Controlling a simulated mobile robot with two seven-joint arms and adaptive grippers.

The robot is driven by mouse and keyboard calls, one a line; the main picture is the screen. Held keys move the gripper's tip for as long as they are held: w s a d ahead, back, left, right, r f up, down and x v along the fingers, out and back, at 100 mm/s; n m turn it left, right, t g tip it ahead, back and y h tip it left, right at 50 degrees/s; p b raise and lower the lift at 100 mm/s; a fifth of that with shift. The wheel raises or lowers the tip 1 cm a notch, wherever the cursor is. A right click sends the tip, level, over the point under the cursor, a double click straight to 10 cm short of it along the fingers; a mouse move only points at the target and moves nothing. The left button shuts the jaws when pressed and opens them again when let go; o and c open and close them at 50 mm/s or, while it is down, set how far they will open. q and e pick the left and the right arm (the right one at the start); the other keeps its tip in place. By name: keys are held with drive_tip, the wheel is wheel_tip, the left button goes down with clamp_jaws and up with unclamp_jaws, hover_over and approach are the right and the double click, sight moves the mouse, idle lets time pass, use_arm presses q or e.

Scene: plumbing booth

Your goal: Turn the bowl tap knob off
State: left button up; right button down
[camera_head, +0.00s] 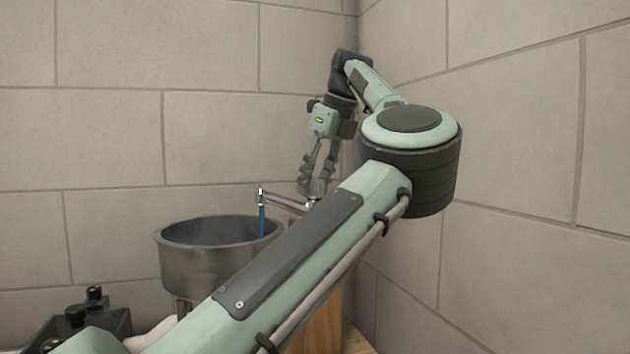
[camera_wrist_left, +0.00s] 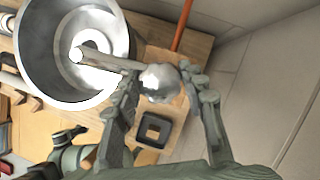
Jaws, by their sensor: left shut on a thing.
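The metal bowl (camera_head: 170,258) stands at the centre left in the head view and at the upper left in the left wrist view (camera_wrist_left: 38,62). The tap spout (camera_head: 285,201) reaches over its rim. A blue stream (camera_head: 262,222) hangs from the spout's end into the bowl. The shiny round tap knob (camera_wrist_left: 160,82) sits at the base of the spout. My left gripper (camera_head: 316,190) comes down from above, shut on the knob, with one finger on each side in the wrist view (camera_wrist_left: 165,88). My forearm hides part of the bowl and bench. My right gripper is not in view.
Stone-block walls meet in a corner close behind and to the right of the arm. A wooden bench (camera_wrist_left: 205,45) carries the tap. A dark square frame (camera_wrist_left: 153,131) lies near the knob, and an orange pipe (camera_wrist_left: 182,26) runs beyond it.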

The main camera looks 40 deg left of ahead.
use_arm(q)
drive_tip(key=shift+m, duration=0.3)
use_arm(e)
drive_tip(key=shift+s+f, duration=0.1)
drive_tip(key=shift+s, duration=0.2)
use_arm(q)
drive_tip(key=m+t+b, duration=0.2)
drive_tip(key=m, duration=0.2)
drive_tip(key=m+t+b, duration=0.1)
drive_tip(key=m, duration=0.2)
drive_tip(key=shift+m+h, duration=0.4)
drive_tip(key=shift+m+t+h+b, duration=0.6)
drive_tip(key=shift+m+h, duration=0.1)
drive_tip(key=shift+m, duration=1.3)
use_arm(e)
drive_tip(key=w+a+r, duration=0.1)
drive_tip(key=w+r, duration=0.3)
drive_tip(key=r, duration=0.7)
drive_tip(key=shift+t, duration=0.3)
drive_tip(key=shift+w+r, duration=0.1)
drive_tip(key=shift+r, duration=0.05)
use_arm(q)
drive_tip(key=o, duration=1.2)
drive_tip(key=shift+c, duration=0.2)
drive_tip(key=shift+r, duration=0.1)
